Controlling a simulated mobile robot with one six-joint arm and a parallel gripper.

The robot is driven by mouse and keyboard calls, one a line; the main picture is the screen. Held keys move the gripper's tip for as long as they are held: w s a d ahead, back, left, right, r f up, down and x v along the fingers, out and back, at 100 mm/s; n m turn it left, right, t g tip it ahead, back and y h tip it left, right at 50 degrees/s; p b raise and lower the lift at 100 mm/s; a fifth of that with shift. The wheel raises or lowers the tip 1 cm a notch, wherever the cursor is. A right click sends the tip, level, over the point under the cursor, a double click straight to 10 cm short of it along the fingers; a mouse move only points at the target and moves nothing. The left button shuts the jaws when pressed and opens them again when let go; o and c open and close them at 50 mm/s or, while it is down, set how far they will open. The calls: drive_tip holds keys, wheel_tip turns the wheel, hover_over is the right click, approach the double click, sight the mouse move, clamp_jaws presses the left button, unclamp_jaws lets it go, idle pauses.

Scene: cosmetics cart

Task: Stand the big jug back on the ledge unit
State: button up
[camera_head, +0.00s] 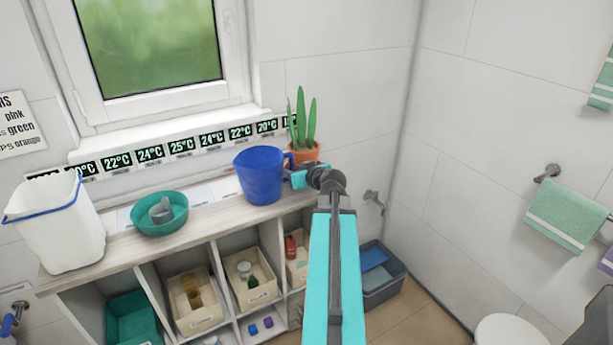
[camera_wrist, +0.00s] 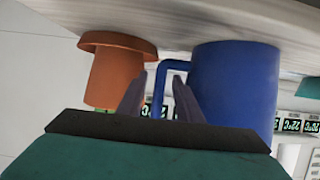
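The big blue jug (camera_head: 260,178) stands upright on the wooden ledge top (camera_head: 215,215), its handle facing right. My gripper (camera_head: 297,178) is at the jug's handle side. In the wrist view, which is upside down, the jug (camera_wrist: 235,90) has its base against the ledge surface (camera_wrist: 190,22). The handle (camera_wrist: 160,82) lies between the two fingers of my gripper (camera_wrist: 159,78). The fingers are apart, with a visible gap on both sides of the handle, so the gripper is open around it.
A potted plant (camera_head: 304,152) stands close right of the jug. A teal bowl (camera_head: 160,225) with a grey item and a white bin (camera_head: 60,225) stand further left. Cubbies below hold several boxes. A grey crate (camera_head: 380,285) is on the floor at right. The wall is close behind.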

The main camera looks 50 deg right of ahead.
drive_tip(key=b+v, duration=0.1)
drive_tip(key=v, duration=0.4)
drive_tip(key=shift+a, duration=0.1)
drive_tip(key=shift+w+f+b, duration=0.1)
drive_tip(key=shift+f+b, duration=0.05)
drive_tip(key=shift+b, duration=0.9)
drive_tip(key=b, duration=0.6)
drive_tip(key=shift+s+r, duration=0.25)
drive_tip(key=shift+r, duration=0.05)
drive_tip(key=s+b, duration=0.1)
drive_tip(key=b, duration=0.4)
drive_tip(key=shift+r, duration=0.15)
drive_tip(key=s+b, duration=0.1)
drive_tip(key=b, duration=0.3)
drive_tip(key=shift+a+r+b, duration=0.1)
drive_tip(key=shift+a+b, duration=0.3)
drive_tip(key=shift+v, duration=1.6)
